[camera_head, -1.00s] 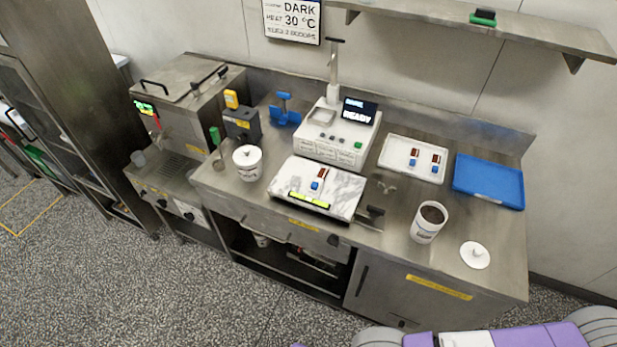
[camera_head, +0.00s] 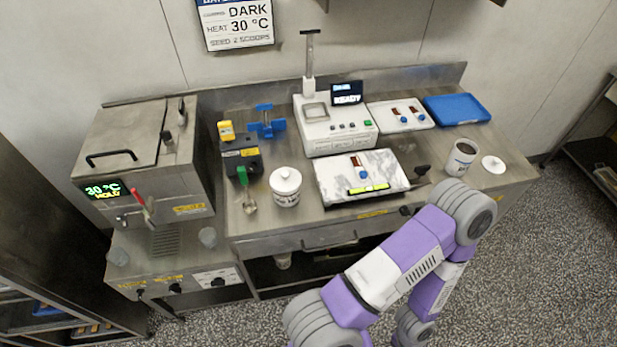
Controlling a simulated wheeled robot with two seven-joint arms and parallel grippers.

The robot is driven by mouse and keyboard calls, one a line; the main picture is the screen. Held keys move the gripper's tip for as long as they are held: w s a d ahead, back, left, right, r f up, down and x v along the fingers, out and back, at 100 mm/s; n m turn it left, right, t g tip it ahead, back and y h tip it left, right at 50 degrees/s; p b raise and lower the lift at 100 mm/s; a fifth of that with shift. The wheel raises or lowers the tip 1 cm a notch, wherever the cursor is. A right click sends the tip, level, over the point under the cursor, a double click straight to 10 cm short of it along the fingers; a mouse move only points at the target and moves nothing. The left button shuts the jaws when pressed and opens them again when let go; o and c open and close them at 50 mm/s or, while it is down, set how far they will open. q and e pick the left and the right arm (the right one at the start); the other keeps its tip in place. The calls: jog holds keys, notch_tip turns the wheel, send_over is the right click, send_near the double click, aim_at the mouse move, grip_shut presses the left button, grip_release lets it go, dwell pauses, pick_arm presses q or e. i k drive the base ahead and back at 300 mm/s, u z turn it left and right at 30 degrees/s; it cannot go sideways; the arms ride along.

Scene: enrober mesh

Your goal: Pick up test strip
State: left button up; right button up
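A small dark brown strip with a blue holder (camera_head: 360,168) lies on the white marble slab (camera_head: 332,187) in the middle of the bench. Two similar brown strips with blue ends (camera_head: 402,114) lie on the white tray (camera_head: 384,125) at the back right. I cannot tell from their looks which one is the test strip. A purple and white arm of mine reaches up from the lower edge, in front of the bench. Neither of my grippers shows in this view.
A lidded white pot (camera_head: 286,189) stands left of the slab. An open pot of dark contents (camera_head: 461,157), a loose white lid (camera_head: 493,164) and a blue tray (camera_head: 455,109) are on the right. A white machine reading READY (camera_head: 337,136) stands behind the slab; a steel tank (camera_head: 150,150) is left.

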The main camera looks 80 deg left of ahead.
aim_at(361, 175)
jog(key=k, duration=0.35)
jog(key=u, duration=0.8)
